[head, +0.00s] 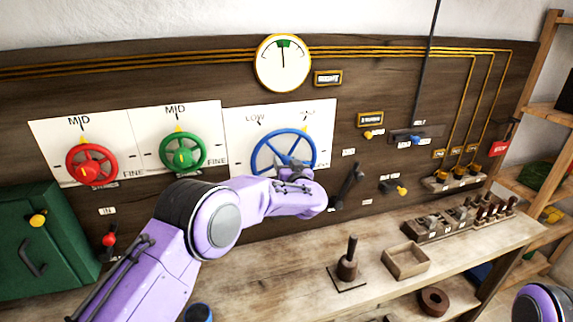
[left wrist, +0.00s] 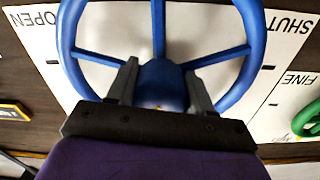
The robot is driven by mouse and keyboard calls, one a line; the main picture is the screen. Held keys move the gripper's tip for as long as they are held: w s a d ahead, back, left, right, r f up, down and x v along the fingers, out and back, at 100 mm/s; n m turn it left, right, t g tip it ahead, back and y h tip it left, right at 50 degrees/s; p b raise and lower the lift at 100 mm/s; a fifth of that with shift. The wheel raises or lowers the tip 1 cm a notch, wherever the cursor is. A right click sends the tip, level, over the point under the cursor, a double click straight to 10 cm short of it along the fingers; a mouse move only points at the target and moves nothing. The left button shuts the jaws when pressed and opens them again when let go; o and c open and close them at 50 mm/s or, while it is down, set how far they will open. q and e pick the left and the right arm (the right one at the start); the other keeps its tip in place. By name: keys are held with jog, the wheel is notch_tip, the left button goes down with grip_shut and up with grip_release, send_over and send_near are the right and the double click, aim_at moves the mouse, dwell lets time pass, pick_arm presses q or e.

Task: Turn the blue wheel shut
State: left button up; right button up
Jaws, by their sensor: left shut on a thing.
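The blue wheel (head: 283,131) is mounted on a white panel (head: 238,118) on the dark wooden wall, with a yellow pointer near its upper right. My left gripper (head: 292,170) reaches the wheel's middle and hides its lower part. In the left wrist view, the blue wheel (left wrist: 258,50) fills the top. The fingers of my left gripper (left wrist: 160,76) stand on either side of its hub, shut on it. The panel there reads OPEN at left and SHUT at right. My right gripper is out of view.
A red wheel (head: 91,164) and a green wheel (head: 182,152) are left of the blue one. A black lever (head: 347,186) is close to its right.

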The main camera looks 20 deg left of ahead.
pick_arm(q)
jog(key=shift+f+n+b, duration=0.15)
jog(key=shift+n+b, duration=0.95)
jog(key=shift+b, duration=0.05)
jog(key=n+b, duration=0.3)
jog(key=shift+n, duration=0.3)
jog(key=n+b, duration=0.3)
jog(key=shift+n+b, duration=0.3)
jog(key=n+b, duration=0.3)
jog(key=shift+n, duration=0.4)
jog(key=n+b, duration=0.5)
jog(key=n, duration=0.1)
jog(key=shift+b, duration=0.3)
jog(key=n+b, duration=0.3)
jog(key=n, duration=0.1)
jog(key=shift+y, duration=0.3)
jog(key=shift+r+n+b, duration=0.25)
jog(key=shift+n+b, duration=0.25)
jog(key=shift+n, duration=0.6)
jog(key=shift+r, duration=0.1)
